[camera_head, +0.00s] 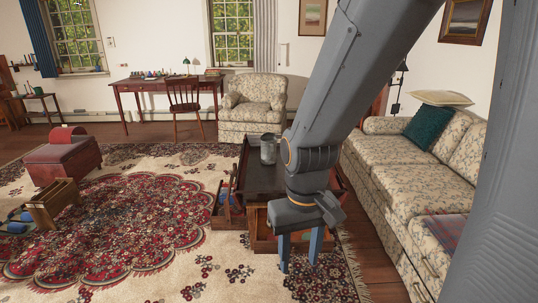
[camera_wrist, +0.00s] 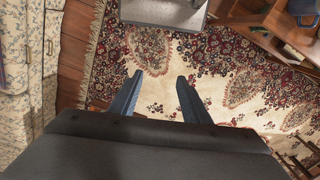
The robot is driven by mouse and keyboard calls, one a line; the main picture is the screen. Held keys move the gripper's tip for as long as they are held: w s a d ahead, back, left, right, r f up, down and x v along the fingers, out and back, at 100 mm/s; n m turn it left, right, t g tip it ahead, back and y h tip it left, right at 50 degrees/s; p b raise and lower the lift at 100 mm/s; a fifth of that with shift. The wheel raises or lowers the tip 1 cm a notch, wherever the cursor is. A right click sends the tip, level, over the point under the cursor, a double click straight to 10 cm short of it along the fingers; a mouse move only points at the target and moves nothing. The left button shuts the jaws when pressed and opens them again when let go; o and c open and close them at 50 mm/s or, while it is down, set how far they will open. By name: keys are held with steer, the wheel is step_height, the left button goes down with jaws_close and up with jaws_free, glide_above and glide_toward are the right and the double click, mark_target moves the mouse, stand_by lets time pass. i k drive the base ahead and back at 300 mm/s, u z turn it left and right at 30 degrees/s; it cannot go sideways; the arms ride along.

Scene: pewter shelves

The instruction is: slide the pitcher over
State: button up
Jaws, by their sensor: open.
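The pitcher (camera_head: 268,148) is a grey, metal-looking vessel standing upright on the dark top of a low wooden table (camera_head: 262,180). My gripper (camera_head: 299,264) points down in front of the table's near side, nearer to the camera than the pitcher and apart from it. Its two blue fingers are spread, with nothing between them. In the wrist view my open gripper (camera_wrist: 160,77) has only patterned rug behind it. I cannot make out the pitcher in the wrist view. My arm covers the table's right part in the head view.
A floral sofa (camera_head: 410,180) stands close on the right. A floral armchair (camera_head: 252,105) and a desk (camera_head: 145,88) with a chair stand at the back. A red ottoman (camera_head: 66,158) and a wooden caddy (camera_head: 52,203) are on the left. The patterned rug (camera_head: 130,220) is clear between.

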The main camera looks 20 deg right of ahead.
mark_target(269, 149)
steer(key=u, duration=0.3)
steer(key=i, duration=1.9)
steer(key=u, duration=0.65)
steer(key=i, duration=4.3)
steer(key=z, duration=1.8)
steer(key=i, duration=0.45)
